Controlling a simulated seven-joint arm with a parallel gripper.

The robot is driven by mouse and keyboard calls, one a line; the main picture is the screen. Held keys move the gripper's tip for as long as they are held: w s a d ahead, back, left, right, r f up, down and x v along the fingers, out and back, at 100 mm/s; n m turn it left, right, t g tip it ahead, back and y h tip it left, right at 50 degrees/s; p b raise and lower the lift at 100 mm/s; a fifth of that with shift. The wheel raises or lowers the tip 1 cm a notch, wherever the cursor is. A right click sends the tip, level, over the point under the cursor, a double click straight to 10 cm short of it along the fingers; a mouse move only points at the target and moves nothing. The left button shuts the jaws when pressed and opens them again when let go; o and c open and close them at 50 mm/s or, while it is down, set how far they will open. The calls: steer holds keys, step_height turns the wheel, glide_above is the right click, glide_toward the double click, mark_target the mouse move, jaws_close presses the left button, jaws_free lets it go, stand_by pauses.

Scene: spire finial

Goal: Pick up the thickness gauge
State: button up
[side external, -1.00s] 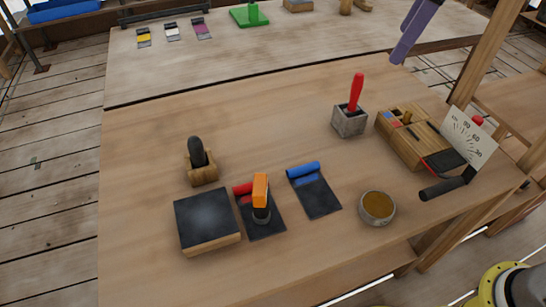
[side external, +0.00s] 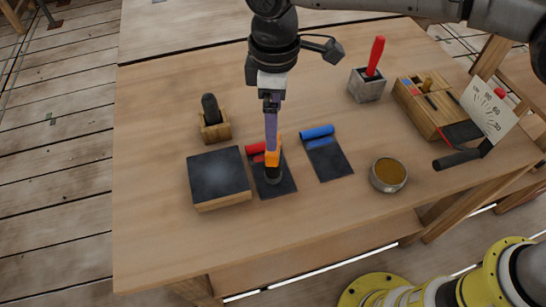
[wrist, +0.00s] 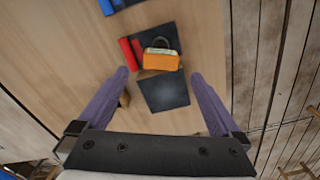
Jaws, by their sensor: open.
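The likely thickness gauge is a small upright tool with an orange top (side external: 272,156) and a dark round base. It stands on a dark mat (side external: 283,187) with a red roll at its far end. In the wrist view the tool (wrist: 160,61) shows an orange body with a dark loop and a pale face. My gripper (side external: 271,143) is open, with its purple fingers pointing down over the orange top, which they partly overlap in the side view. In the wrist view my gripper (wrist: 158,75) has one finger left and one right of the tool, with visible gaps. Contact is not visible.
A dark-topped block (side external: 219,175) sits close left of the mat. A wooden holder with a black knob (side external: 211,110) is behind it. A blue roll on a dark mat (side external: 327,158), a round tin (side external: 388,174) and a grey cup with a red handle (side external: 368,83) stand to the right.

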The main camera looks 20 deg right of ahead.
mark_target(272, 159)
step_height(272, 159, down, 8)
steer(key=shift+a+f, duration=0.1)
stand_by(0.4)
steer(key=shift+c, duration=0.3)
steer(key=c, duration=1.4)
jaws_close()
steer(key=shift+r, duration=0.25)
